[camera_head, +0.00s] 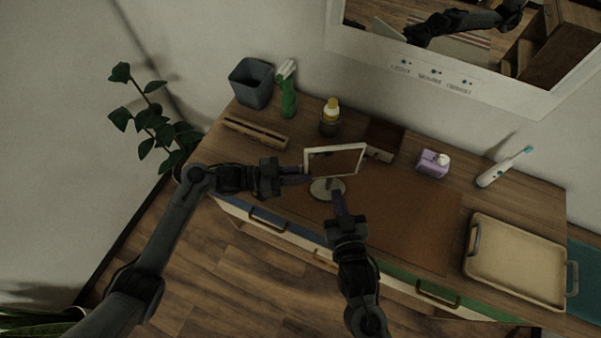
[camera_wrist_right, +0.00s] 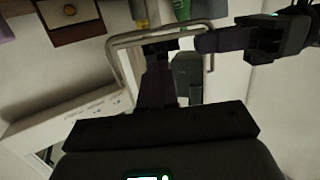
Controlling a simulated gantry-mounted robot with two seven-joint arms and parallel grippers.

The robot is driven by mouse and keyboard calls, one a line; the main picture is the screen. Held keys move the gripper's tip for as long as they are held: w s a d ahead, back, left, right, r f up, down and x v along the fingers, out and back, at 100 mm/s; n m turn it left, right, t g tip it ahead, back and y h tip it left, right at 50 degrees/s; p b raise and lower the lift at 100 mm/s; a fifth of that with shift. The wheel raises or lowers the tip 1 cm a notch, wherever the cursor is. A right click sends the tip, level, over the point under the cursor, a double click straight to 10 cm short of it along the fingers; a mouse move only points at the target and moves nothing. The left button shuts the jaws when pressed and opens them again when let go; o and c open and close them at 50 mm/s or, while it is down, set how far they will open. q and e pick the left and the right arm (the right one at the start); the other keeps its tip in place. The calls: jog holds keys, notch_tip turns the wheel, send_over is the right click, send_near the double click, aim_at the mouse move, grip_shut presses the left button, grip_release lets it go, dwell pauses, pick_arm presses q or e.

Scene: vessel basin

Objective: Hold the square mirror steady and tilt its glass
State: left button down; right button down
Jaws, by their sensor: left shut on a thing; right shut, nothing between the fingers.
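The square mirror (camera_head: 345,162) stands on the brown mat, with a pale frame, a brownish reflecting glass and a round base. Its frame also shows in the right wrist view (camera_wrist_right: 150,34). My left gripper (camera_head: 305,180) comes in from the left and is shut on the mirror at its lower left side; the exact contact is hard to see. It also shows at the upper right of the right wrist view (camera_wrist_right: 205,42). My right gripper (camera_head: 336,196) is shut and empty, its fingertips close in front of the mirror's lower part. I cannot tell whether they touch it.
Behind the mirror stand a green spray bottle (camera_head: 288,98), a yellow-capped bottle (camera_head: 330,117), a dark box (camera_head: 384,138) and a purple dispenser (camera_head: 432,163). A toothbrush (camera_head: 503,167) and a beige tray (camera_head: 514,262) are at the right. The mat (camera_head: 420,225) is clear right of the mirror.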

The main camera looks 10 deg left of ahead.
aim_at(331, 173)
jog(key=shift+x, duration=2.45)
pick_arm(q)
jog(key=shift+s+d, duration=0.15)
jog(key=shift+d, duration=0.05)
pick_arm(e)
jog(key=shift+x, duration=1.3)
jog(key=shift+w+a+r, duration=0.1)
jog(key=shift+w+a, duration=0.1)
jog(key=shift+w, duration=0.25)
jog(key=shift+w+a+r, duration=0.1)
jog(key=shift+w+a, duration=0.05)
jog(key=shift+w, duration=0.3)
pick_arm(q)
jog(key=shift+d+r, duration=0.1)
pick_arm(e)
jog(key=shift+w+a+f, duration=0.3)
jog(key=shift+w+a, duration=0.15)
jog(key=shift+w, duration=0.6)
jog(key=shift+w+r, duration=0.1)
jog(key=shift+r, duration=0.05)
pick_arm(q)
jog(key=shift+a, duration=0.2)
jog(key=shift+a+f, duration=0.1)
jog(key=shift+f, duration=0.1)
pick_arm(e)
jog(key=shift+f+v, duration=0.15)
jog(key=shift+v, duration=1.35)
jog(key=shift+f+v, duration=0.15)
jog(key=shift+v, duration=1.35)
